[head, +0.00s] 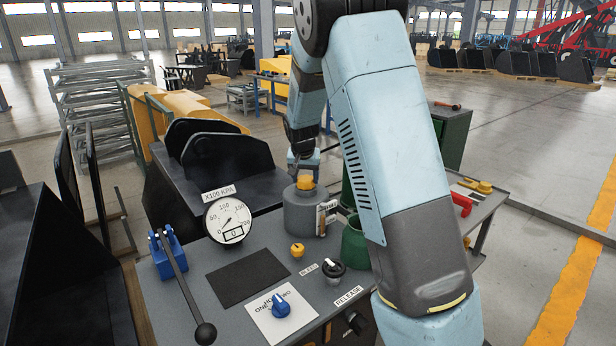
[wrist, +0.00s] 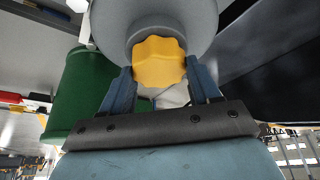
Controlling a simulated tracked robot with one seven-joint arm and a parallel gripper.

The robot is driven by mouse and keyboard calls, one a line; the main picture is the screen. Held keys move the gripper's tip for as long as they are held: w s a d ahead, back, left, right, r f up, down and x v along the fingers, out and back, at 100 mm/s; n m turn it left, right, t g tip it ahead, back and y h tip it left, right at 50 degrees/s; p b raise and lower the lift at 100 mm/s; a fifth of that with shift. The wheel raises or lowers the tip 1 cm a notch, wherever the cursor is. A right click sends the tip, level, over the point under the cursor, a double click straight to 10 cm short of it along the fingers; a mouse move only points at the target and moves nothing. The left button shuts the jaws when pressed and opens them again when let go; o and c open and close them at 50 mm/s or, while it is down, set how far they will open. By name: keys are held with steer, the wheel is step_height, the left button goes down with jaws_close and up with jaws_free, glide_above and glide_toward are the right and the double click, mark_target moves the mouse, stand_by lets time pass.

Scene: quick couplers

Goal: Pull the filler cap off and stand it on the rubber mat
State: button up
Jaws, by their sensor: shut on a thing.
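The yellow filler cap (head: 305,183) sits on top of the grey round tank (head: 301,216) at the back of the bench. My gripper (head: 304,165) reaches down to it from above. In the wrist view my gripper's two blue fingers (wrist: 160,76) are on either side of the lobed cap (wrist: 159,62), shut on it. The cap is in front of the grey tank (wrist: 190,17) there; whether it is clear of the neck, I cannot tell. The black rubber mat (head: 247,279) lies flat and bare on the bench top, in front of the gauge.
A green container (head: 355,243) stands right of the tank.

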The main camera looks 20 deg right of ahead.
mark_target(306, 176)
steer(key=c, duration=0.6)
steer(key=shift+o, duration=0.2)
steer(key=shift+r, duration=0.1)
steer(key=shift+r, duration=0.1)
steer(key=shift+r, duration=1.4)
steer(key=shift+r, duration=0.1)
steer(key=shift+s+r, duration=0.15)
steer(key=shift+r, duration=1.8)
